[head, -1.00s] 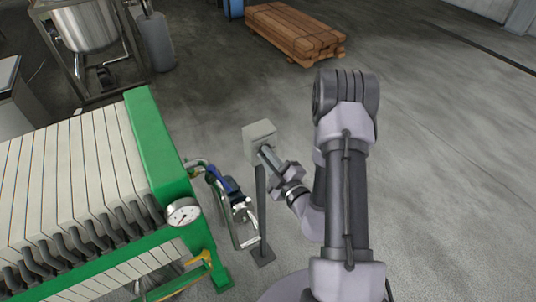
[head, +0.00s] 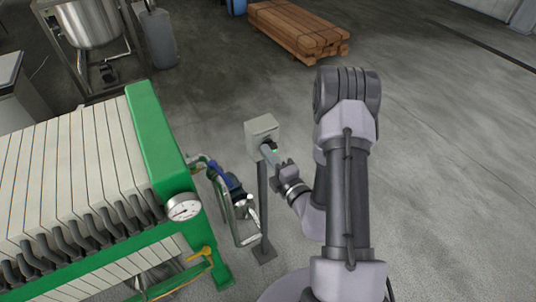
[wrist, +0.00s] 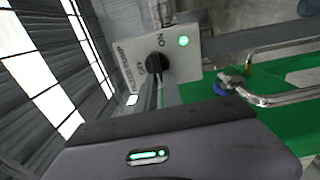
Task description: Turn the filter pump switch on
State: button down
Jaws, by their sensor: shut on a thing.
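The filter pump switch box (head: 262,128) is a light grey box on a thin post in the head view. In the wrist view its labelled face (wrist: 190,62) is seen turned on its side, with an ON mark, a lit green lamp (wrist: 183,41) and the black switch knob (wrist: 158,63). My gripper (head: 267,150) reaches the front of the box from the lower right. In the wrist view my gripper (wrist: 160,80) is shut on the knob. The fingers and the steep angle partly hide the knob, so its exact pointing is hard to read.
A green-framed filter press (head: 150,150) with a gauge (head: 184,207) stands at the left. Pipes and a valve (head: 232,195) run close beside the post. A wooden stack (head: 298,30) lies behind. The floor at the right is clear.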

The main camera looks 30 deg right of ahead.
dwell(0.4)
jog(key=c, duration=1.5)
grip_release()
jog(key=shift+w, duration=0.1)
